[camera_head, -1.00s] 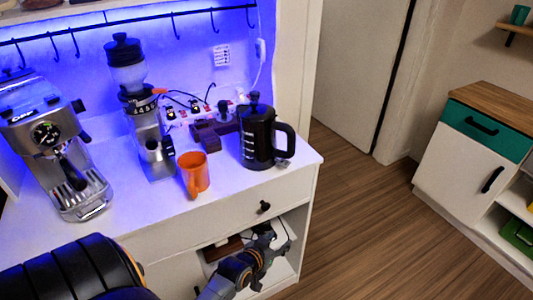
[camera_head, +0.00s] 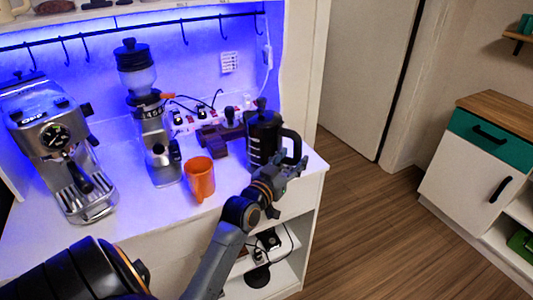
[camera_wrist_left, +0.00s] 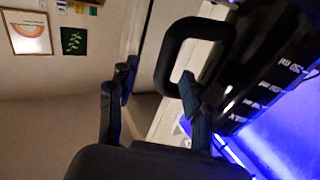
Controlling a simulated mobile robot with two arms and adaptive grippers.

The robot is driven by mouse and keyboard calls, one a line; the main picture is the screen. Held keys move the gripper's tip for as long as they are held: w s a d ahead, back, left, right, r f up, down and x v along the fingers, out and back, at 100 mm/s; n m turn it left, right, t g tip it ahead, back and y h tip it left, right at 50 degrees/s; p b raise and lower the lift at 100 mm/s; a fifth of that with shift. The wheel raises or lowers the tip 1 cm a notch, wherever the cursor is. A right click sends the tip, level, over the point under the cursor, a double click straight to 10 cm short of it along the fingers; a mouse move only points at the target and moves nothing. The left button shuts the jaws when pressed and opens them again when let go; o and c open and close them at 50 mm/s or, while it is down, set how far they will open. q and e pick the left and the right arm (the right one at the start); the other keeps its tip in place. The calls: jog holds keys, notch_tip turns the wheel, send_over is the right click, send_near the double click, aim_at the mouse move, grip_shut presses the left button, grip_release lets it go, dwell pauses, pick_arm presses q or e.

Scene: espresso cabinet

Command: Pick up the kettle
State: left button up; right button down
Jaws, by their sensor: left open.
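The black kettle (camera_head: 264,133) stands upright on the white counter near its right front corner, its handle (camera_head: 296,145) on the right. My left gripper (camera_head: 291,169) is in front of the kettle's lower part, just below the handle, and hides part of it. In the left wrist view, the kettle's dark body (camera_wrist_left: 262,55) and handle loop (camera_wrist_left: 168,60) show sideways. The left gripper (camera_wrist_left: 155,82) is open there, one finger near the handle's end and the other apart from it. Nothing is held. Whether a finger touches the handle is unclear. My right gripper is out of view.
An orange mug (camera_head: 200,178) stands left of my left gripper. A grinder (camera_head: 155,140) and an espresso machine (camera_head: 62,145) stand further left. A power strip (camera_head: 190,122) is behind. The counter (camera_head: 128,210) has a drawer and open shelf below; wooden floor (camera_head: 360,215) is clear at right.

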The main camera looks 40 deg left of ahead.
aim_at(295, 151)
pick_arm(q)
jog(key=shift+w+a, duration=0.2)
jog(key=shift+w, duration=0.4)
jog(key=w, duration=0.1)
jog(key=w+p, duration=0.1)
jog(key=w+a, duration=0.1)
jog(key=w, duration=0.1)
jog(key=shift+f, duration=0.3)
jog(key=shift+c, duration=0.5)
grip_shut()
jog(key=shift+w+a+r, duration=0.1)
jog(key=shift+a+r, duration=0.05)
jog(key=shift+r, duration=0.05)
